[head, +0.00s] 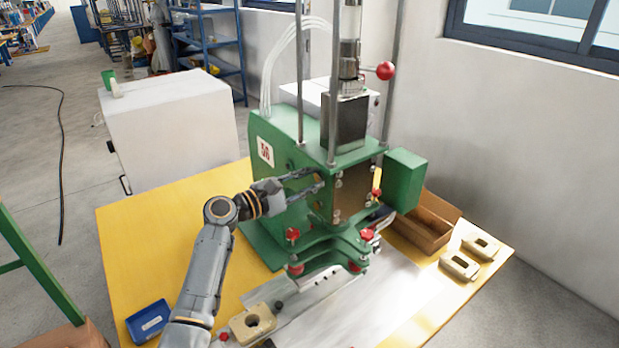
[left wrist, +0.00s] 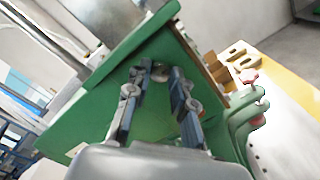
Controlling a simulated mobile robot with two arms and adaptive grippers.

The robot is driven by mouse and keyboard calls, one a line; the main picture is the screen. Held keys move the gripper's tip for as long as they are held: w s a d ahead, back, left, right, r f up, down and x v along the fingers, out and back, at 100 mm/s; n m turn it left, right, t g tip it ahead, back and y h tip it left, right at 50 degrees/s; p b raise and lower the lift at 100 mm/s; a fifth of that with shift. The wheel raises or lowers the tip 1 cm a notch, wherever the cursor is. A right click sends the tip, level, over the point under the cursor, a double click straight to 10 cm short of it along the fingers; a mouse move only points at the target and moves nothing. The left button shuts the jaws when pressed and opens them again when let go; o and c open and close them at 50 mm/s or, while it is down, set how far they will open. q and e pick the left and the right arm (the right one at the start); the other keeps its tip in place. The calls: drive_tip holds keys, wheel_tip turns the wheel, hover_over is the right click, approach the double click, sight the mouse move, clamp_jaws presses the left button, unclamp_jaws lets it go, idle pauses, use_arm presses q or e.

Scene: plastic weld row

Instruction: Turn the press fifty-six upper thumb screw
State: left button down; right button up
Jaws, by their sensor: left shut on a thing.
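The green press (head: 275,150) with the number label 56 (head: 265,151) stands on the yellow table. My left gripper (head: 318,180) reaches in from the left, with its fingers at the side of the press head. My right gripper is not in view.
Red knobs (head: 293,234) sit low on the press, close below my left fingers. A red ball lever (head: 385,70) juts out above. A blue tray (head: 148,322), cream blocks (head: 459,266) and a brown box (head: 437,208) are on the table.

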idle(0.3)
use_arm(q)
drive_tip(key=c, duration=1.1)
unclamp_jaws()
drive_tip(key=shift+c, duration=0.2)
drive_tip(key=shift+a, duration=0.1)
drive_tip(key=v, duration=1.2)
drive_tip(key=shift+f, duration=0.1)
